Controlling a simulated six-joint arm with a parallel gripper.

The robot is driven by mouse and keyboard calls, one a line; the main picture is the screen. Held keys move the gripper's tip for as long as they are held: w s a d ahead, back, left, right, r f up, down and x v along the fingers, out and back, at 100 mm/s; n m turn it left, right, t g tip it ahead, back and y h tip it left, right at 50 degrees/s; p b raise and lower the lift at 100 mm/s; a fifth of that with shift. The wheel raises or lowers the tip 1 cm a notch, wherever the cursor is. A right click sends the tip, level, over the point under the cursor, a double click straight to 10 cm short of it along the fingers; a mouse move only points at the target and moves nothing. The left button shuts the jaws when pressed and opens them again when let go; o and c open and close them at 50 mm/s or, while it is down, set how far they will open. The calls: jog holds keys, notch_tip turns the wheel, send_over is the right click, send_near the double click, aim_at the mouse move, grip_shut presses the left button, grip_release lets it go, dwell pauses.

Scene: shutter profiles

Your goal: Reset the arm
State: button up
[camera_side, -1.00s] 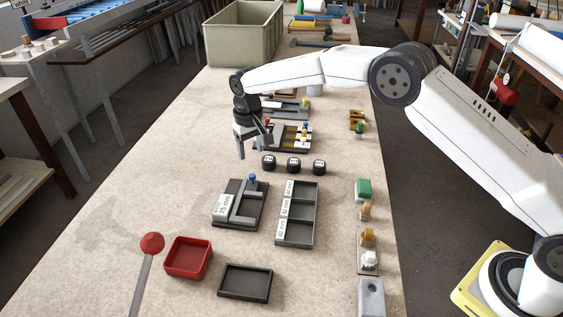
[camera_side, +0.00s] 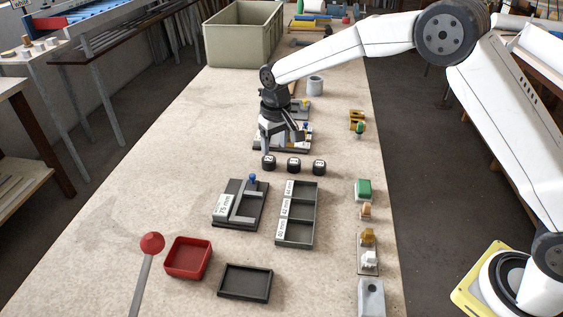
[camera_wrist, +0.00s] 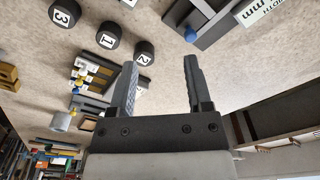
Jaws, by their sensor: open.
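My gripper (camera_side: 284,146) hangs above the bench in the side view, just behind the row of black numbered knobs and in front of a dark fixture partly hidden behind it. Its two fingers are apart with nothing between them. In the wrist view the gripper (camera_wrist: 158,85) also shows open and empty, with bare bench between the fingers.
Black numbered knobs (camera_side: 293,165) stand near my gripper. A dark fixture with a 75 mm label (camera_side: 250,206), a three-slot tray (camera_side: 296,234), a red bin (camera_side: 187,258) and a dark tray (camera_side: 245,283) lie in front. A large grey-green crate (camera_side: 228,46) stands behind. The bench's left side is clear.

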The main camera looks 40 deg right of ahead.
jog(key=s+d+t, duration=0.1)
jog(key=s+d, duration=0.3)
jog(key=s, duration=0.9)
jog(key=s+d+t, duration=0.1)
jog(key=s+d, duration=0.4)
jog(key=s, duration=0.9)
jog(key=shift+d, duration=0.15)
